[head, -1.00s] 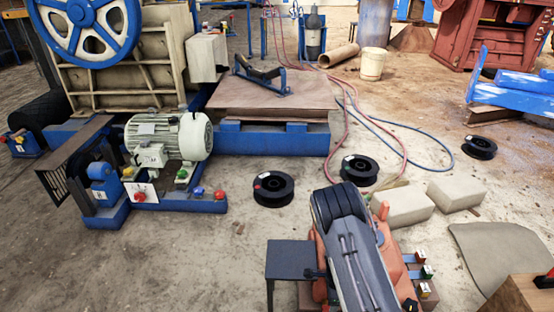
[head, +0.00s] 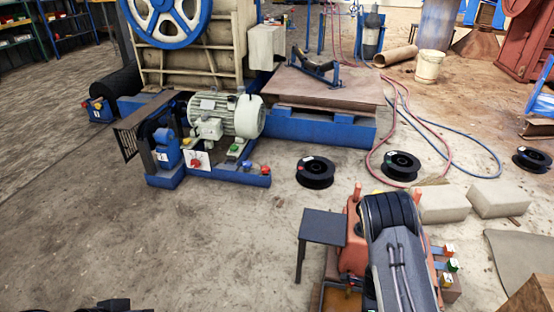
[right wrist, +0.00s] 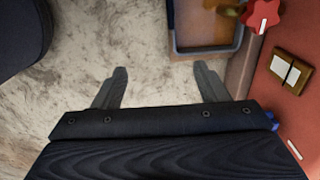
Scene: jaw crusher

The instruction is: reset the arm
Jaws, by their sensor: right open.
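My right gripper (right wrist: 162,85) shows in the right wrist view. Its two fingers are wide apart with only bare floor between them, so it is open and empty. It is beside an orange machine (right wrist: 280,110), which fills the right edge of that view. In the head view I cannot make out the right gripper's fingers. A dark part (head: 112,303) at the bottom left edge of the head view looks like part of my left gripper. Its fingers are out of sight, so I cannot tell its state.
The orange machine (head: 352,250) stands front right, with a small dark table (head: 322,227) beside it. A shallow tray (right wrist: 178,53) and red star knob (right wrist: 263,15) are near the right gripper. A motor (head: 238,115) and black spools (head: 315,172) stand farther back. The left front floor is clear.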

